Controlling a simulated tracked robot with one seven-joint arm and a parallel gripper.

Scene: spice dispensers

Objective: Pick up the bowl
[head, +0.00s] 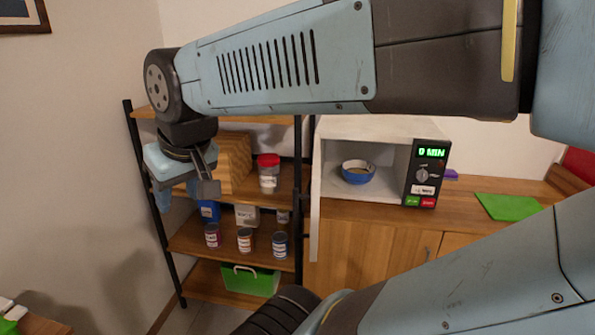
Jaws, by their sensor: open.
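My gripper (187,197) is open and empty at the left, in front of the shelf. It is well to the left of the bowl and apart from it. My arm crosses the top of the picture and hides part of the wall and the upper shelf.
The wooden shelf (215,248) holds a red-lidded jar (268,173), several cans and a green bin (249,280). The microwave's panel (427,173) reads "0 MIN". A green board (508,206) lies on the wooden counter (463,204) to the right.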

